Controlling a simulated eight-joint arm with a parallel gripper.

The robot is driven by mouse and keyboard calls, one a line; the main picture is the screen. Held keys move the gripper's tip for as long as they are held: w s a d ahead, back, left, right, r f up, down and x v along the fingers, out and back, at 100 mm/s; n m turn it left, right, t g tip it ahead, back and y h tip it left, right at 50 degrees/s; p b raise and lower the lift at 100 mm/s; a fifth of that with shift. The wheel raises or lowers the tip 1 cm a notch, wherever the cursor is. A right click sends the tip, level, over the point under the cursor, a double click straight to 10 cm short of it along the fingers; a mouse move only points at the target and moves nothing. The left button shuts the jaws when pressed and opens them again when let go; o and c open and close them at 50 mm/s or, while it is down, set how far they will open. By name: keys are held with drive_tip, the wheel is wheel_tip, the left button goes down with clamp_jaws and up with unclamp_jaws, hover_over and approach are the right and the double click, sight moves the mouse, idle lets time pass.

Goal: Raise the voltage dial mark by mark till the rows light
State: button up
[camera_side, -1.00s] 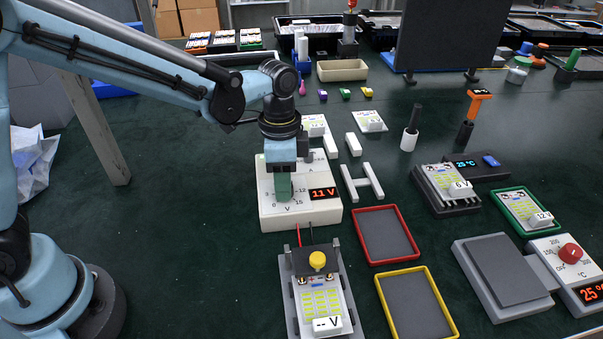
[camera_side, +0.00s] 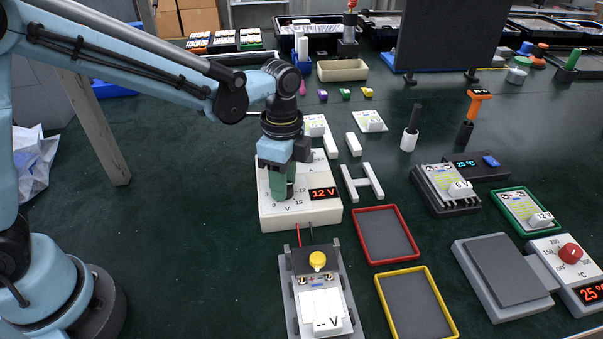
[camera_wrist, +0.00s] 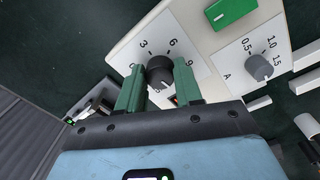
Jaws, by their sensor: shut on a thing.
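The dial is hidden in the side view. The board's rows look bright white. Its label (camera_side: 328,324) reads "-- V". Red and black leads run between supply and fixture.
A second dial marked A (camera_wrist: 258,66) and a green switch (camera_wrist: 231,10) sit beside the voltage dial. Red (camera_side: 407,258) and yellow (camera_side: 452,324) trays lie right of the fixture. A hot plate (camera_side: 500,268) is farther right. The table left of the supply is clear.

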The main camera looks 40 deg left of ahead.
drive_tip(key=o, duration=1)
drive_tip(key=shift+o, duration=0.2)
wheel_tip(320, 180, up, 12)
drive_tip(key=shift+w, duration=0.3)
drive_tip(key=shift+a, duration=0.1)
drive_tip(key=s+a+f+n+t, duration=0.3)
drive_tip(key=s+a+n+t, duration=0.4)
drive_tip(key=s+a+n, duration=0.3)
drive_tip(key=a+n, duration=0.1)
drive_tip(key=n, duration=0.3)
drive_tip(key=shift+a+f+n+t, duration=0.3)
drive_tip(key=shift+f+n+t, duration=0.05)
drive_tip(key=shift+n+t, duration=0.05)
